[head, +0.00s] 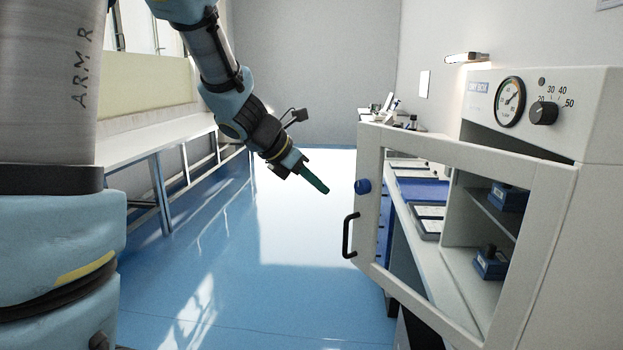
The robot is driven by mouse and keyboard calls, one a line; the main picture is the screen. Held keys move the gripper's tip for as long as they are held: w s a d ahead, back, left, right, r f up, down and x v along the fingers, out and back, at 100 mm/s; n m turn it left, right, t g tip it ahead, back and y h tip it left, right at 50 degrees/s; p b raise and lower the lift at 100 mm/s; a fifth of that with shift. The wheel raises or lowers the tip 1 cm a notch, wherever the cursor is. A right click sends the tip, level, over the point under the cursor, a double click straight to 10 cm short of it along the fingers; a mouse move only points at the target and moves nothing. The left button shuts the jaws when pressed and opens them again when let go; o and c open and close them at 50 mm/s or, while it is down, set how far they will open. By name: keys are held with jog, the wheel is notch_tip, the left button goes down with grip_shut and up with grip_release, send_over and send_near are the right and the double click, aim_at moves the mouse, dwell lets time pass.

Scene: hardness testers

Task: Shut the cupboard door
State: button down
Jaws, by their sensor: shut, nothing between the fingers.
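The cupboard is a white box (593,240) at the right, with a gauge and a dial on its top panel. Its door (368,230) is a white frame around a clear pane and stands wide open, swung out toward the middle of the view. My gripper (326,190) is shut and empty, in the air to the left of the door's free edge. It appears apart from the door.
Two blue items (490,263) sit on shelves inside the cupboard. A bench (440,268) with trays runs behind the door. A long white bench (165,148) stands along the left wall. The blue floor (270,270) between is clear.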

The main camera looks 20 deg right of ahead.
jog(key=w+d+f+p, duration=0.1)
jog(key=d+f, duration=0.2)
jog(key=d, duration=0.4)
jog(key=shift+w+f, duration=0.15)
jog(key=shift+w, duration=0.05)
jog(key=shift+d, duration=0.1)
